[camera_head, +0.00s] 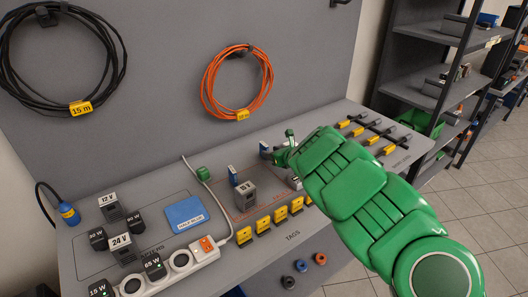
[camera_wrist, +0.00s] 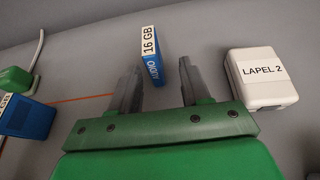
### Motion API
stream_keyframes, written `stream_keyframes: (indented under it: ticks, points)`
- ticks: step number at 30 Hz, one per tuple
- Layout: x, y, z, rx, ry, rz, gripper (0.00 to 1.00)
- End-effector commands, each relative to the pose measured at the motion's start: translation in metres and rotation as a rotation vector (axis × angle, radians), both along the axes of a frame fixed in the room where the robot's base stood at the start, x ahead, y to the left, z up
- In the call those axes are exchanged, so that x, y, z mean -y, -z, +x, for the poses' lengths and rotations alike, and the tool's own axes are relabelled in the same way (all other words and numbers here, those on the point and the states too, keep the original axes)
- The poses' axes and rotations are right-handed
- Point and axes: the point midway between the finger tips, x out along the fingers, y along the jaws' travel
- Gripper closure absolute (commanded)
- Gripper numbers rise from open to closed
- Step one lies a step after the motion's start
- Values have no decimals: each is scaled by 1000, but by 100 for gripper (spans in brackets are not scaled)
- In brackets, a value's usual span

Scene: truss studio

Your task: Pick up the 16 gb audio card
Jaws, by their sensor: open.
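The 16 GB audio card (camera_wrist: 151,56) is a small blue block with a white label, standing on the grey bench in the wrist view. It also shows in the head view (camera_head: 264,148), left of my gripper (camera_head: 281,149). In the wrist view my gripper (camera_wrist: 159,68) is open and empty. Its two grey fingers lie to the left and right of the card's lower part in the picture. I see no contact, and cannot tell how deep the card lies between them.
Another blue card (camera_wrist: 27,118) and a green plug-like piece (camera_wrist: 17,80) are on the left. A grey 5V block (camera_head: 245,196) and yellow tags (camera_head: 263,225) stand near the bench front.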

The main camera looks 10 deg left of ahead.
Motion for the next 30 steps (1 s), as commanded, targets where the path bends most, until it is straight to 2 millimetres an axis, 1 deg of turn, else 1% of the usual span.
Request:
stream_keyframes:
  ticks: [5,13,19,24,30]
  points:
    - [-5,2,3,-1,0,-1,53]
    - [-26,8,14,-4,-1,3,53]
    - [-36,12,25,-1,0,2,53]
    - [-40,17,29,-3,0,0,53]
    - [-40,16,30,-2,0,-1,53]
